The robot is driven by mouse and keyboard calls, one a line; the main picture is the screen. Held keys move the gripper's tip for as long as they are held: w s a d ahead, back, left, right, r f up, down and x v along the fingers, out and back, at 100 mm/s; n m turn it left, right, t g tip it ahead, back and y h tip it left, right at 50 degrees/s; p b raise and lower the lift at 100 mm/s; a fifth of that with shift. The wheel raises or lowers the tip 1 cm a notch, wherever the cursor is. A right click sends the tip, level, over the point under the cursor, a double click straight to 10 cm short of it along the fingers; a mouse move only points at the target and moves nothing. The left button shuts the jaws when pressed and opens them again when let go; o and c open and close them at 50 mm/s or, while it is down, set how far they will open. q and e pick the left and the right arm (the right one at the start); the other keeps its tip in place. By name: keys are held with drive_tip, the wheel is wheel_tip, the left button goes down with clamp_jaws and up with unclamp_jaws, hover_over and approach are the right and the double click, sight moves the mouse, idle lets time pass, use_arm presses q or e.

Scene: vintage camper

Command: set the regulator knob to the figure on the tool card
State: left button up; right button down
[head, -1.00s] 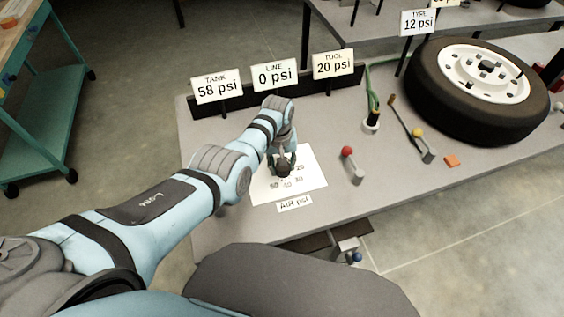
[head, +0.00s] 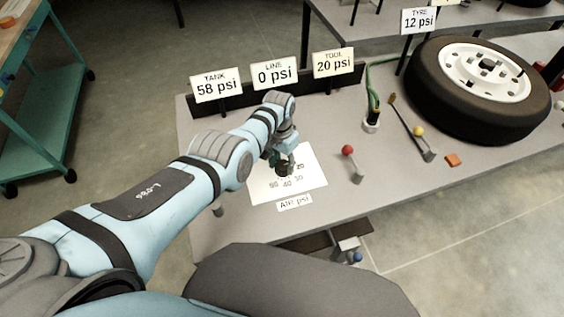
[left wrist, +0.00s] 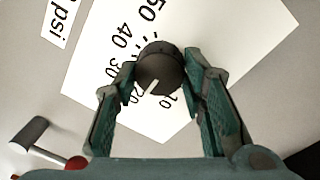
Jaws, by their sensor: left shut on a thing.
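The dark round regulator knob (left wrist: 160,66) stands on a white dial sheet (head: 262,187), with figures from 10 to 50 visible in the left wrist view. Its white pointer mark points down and slightly left there, between the 10 and the 20. My left gripper (left wrist: 160,75) is shut on the knob, one finger on each side; the left finger partly covers the figures near 20. In the head view my left gripper (head: 283,160) is over the sheet. The tool card (head: 333,64) reads 20 psi. My right gripper is not in view.
Cards for tank (head: 215,86), 58 psi, and line (head: 275,74), 0 psi, stand left of the tool card. A red-knobbed lever (head: 352,164), a yellow-knobbed lever (head: 420,142) and a tyre (head: 440,90) with a 12 psi card (head: 418,21) are to the right.

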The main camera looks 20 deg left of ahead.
sight(281, 164)
use_arm(q)
drive_tip(key=shift+s, duration=0.1)
idle(0.4)
drive_tip(key=o, duration=1.2)
drive_tip(key=shift+f, duration=0.1)
drive_tip(key=shift+c, duration=0.2)
wheel_tip(281, 164, up, 12)
drive_tip(key=shift+w+a, duration=0.2)
drive_tip(key=shift+a, duration=0.05)
